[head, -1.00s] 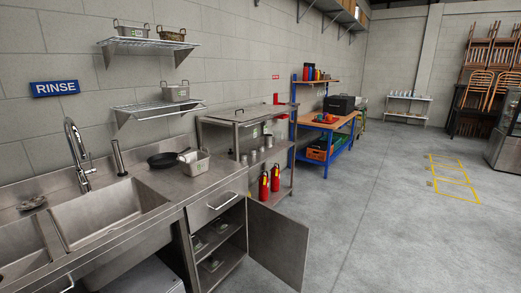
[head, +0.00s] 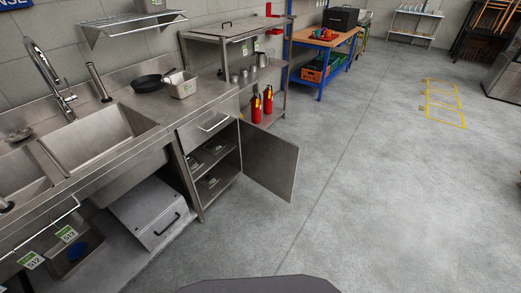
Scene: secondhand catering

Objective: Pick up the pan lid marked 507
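An open steel cabinet (head: 191,201) stands right of the sink, its door (head: 270,165) swung out to the right. On its shelves are small metal pieces that look like pan lids: one on the upper shelf at the left (head: 193,163), one on the upper shelf at the right (head: 214,147), and one on the lower shelf (head: 210,182). Their markings are too small to read, so I cannot tell whether one is 507. Neither of my grippers is in view.
A black frying pan (head: 147,83) and a metal pan (head: 181,85) stand on the counter. The floor (head: 370,190) to the right is clear.

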